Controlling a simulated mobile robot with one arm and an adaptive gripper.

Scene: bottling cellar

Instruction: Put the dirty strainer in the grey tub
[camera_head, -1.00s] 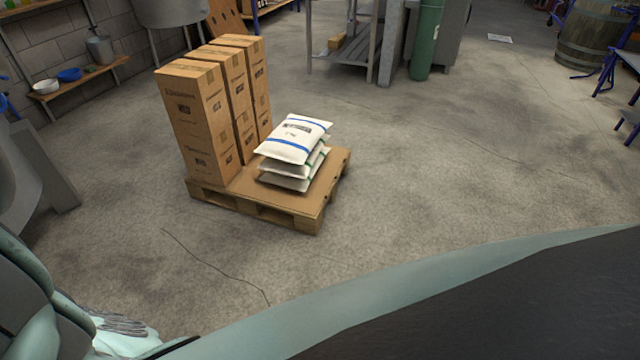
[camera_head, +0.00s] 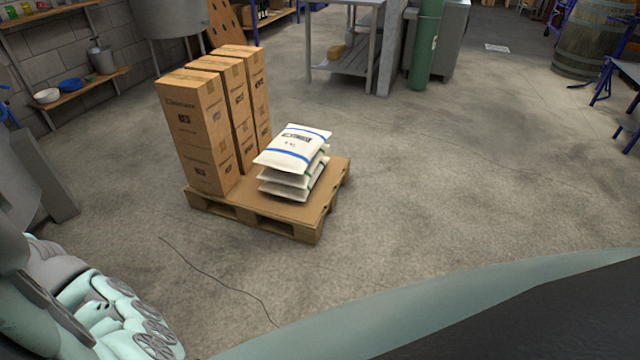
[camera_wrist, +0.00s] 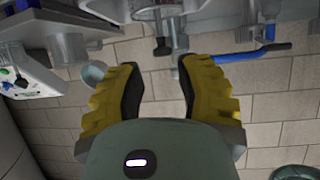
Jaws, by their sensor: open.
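My gripper (camera_wrist: 160,75) shows in the wrist view with its two yellow-backed, dark-padded fingers wide apart and nothing between them. I cannot make out a strainer for certain in either view. A blue-handled tool (camera_wrist: 250,53) lies to the right of the fingers in the wrist view, apart from them; what it is I cannot tell. No grey tub can be clearly identified. A grey bucket (camera_head: 102,60) stands on a low wooden shelf at the back left in the head view. My gripper is outside the head view.
A pallet (camera_head: 270,227) with tall cardboard boxes (camera_head: 196,130) and stacked white sacks (camera_head: 292,150) stands mid-floor. A blue bowl (camera_head: 70,84) and a white bowl (camera_head: 47,96) sit on the shelf. A green cylinder (camera_head: 425,45) and a barrel (camera_head: 590,40) stand behind.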

